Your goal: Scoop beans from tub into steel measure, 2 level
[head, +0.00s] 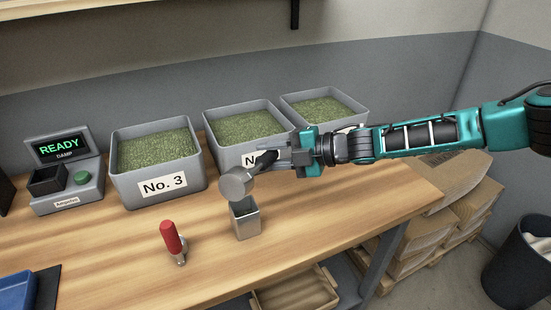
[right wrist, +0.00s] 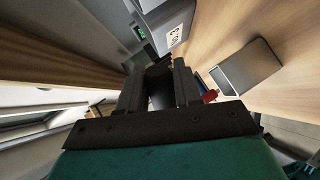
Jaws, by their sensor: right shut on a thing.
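My right gripper (head: 284,157) comes in from the right and is shut on the black handle (head: 265,161) of a steel scoop. The scoop's round cup (head: 236,184) is tilted just above the square steel measure (head: 247,222), which stands upright on the bench. I cannot tell whether beans are in the cup or the measure. The measure also shows in the right wrist view (right wrist: 248,68), beside the gripper fingers (right wrist: 158,88). Behind stand the No. 3 tub (head: 158,184), a middle tub (head: 220,143) and a right tub (head: 360,113), all holding green beans. My left gripper is out of view.
A meter (head: 67,186) reading READY and DAMP sits at the left, with a blue tray (head: 17,290) near the front. Stacked sacks (head: 430,228) and a dark bin (head: 520,265) are right of the bench (head: 110,260).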

